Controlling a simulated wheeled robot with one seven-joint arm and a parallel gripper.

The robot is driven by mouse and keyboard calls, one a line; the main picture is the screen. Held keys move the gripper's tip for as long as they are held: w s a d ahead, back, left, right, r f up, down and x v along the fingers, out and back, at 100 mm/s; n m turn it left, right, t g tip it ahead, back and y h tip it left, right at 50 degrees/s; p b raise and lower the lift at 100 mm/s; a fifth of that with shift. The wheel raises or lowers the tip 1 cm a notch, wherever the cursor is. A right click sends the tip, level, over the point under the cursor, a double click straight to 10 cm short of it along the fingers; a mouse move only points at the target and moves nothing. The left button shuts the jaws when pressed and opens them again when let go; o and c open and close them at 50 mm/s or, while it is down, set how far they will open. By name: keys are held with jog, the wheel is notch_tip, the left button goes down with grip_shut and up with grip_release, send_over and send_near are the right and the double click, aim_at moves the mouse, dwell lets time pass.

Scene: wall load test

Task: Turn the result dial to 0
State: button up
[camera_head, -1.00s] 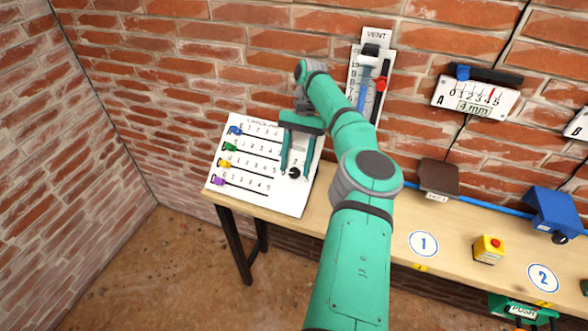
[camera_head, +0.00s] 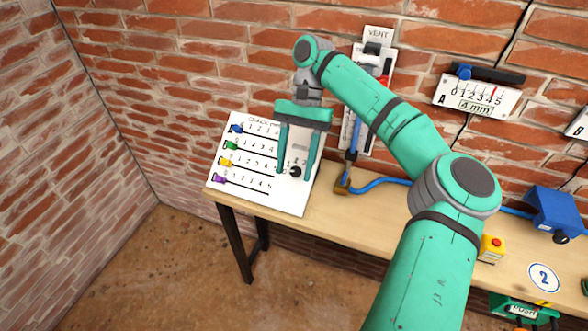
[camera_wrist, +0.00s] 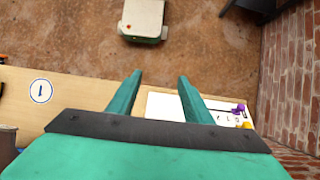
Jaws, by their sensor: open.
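The result dial (camera_head: 295,171) is a small black knob on the right part of the white panel (camera_head: 290,202), which leans at the left end of the bench. My gripper (camera_head: 295,175) is open, with one finger on each side of the dial in the head view. I cannot tell whether the fingers touch it. The numbers around the dial are partly hidden and too small to read, so its setting is unclear. In the wrist view, my open fingers (camera_wrist: 160,80) show with part of the panel beyond them; the dial is not visible there.
The panel has blue, green, yellow (camera_head: 225,162) and purple (camera_head: 219,179) sliders on its left. The wooden bench (camera_head: 330,215) runs right, with a yellow button box (camera_head: 491,250).

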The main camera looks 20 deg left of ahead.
jog(key=shift+s+d+r, duration=0.15)
jog(key=shift+s+r, duration=0.1)
jog(key=shift+s, duration=0.3)
jog(key=shift+s+d+r, duration=0.15)
jog(key=shift+s+r, duration=0.1)
jog(key=shift+s, duration=0.3)
jog(key=shift+s+d+r, duration=0.15)
jog(key=shift+s+r, duration=0.1)
jog(key=shift+s, duration=0.3)
